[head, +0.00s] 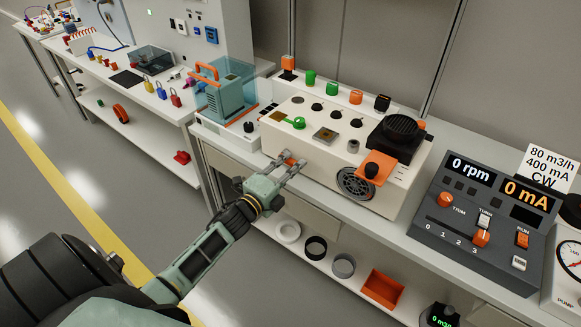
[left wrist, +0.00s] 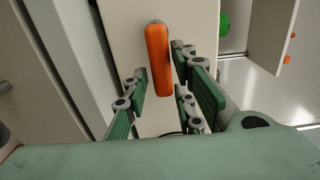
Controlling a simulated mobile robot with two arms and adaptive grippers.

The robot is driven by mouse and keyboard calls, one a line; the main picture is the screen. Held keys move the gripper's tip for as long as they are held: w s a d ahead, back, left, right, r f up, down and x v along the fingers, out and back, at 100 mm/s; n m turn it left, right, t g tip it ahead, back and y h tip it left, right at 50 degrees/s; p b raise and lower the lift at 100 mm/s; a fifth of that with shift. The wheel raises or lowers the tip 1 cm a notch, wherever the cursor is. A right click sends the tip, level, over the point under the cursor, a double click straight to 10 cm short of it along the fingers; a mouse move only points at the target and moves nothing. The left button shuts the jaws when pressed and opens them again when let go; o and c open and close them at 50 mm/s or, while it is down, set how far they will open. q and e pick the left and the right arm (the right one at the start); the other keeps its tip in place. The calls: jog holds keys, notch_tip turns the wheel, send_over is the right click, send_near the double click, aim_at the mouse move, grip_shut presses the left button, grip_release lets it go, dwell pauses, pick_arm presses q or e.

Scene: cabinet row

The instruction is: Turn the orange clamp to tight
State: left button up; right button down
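The orange clamp (left wrist: 158,60) shows in the left wrist view as a long rounded handle on a pale panel, upright in the picture. In the head view only a small orange part (head: 289,161) of it shows, low on the front of the cream machine (head: 325,160), between my fingertips. My left gripper (head: 291,165) is open, with its fingers on either side of the handle. In the left wrist view the gripper (left wrist: 160,75) has visible gaps to the handle on both sides. The clamp's base is hidden. My right gripper is not in view.
On the machine are a green knob (head: 299,123), a black round unit (head: 401,127), an orange block (head: 374,168) and a dark wheel (head: 356,184). A grey control console (head: 480,227) stands to the right. A shelf below holds rings and an orange tray (head: 383,289).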

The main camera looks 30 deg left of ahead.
pick_arm(q)
jog(key=shift+o, duration=0.9)
jog(key=shift+r, duration=0.1)
jog(key=s+a, duration=0.1)
jog(key=s, duration=1.1)
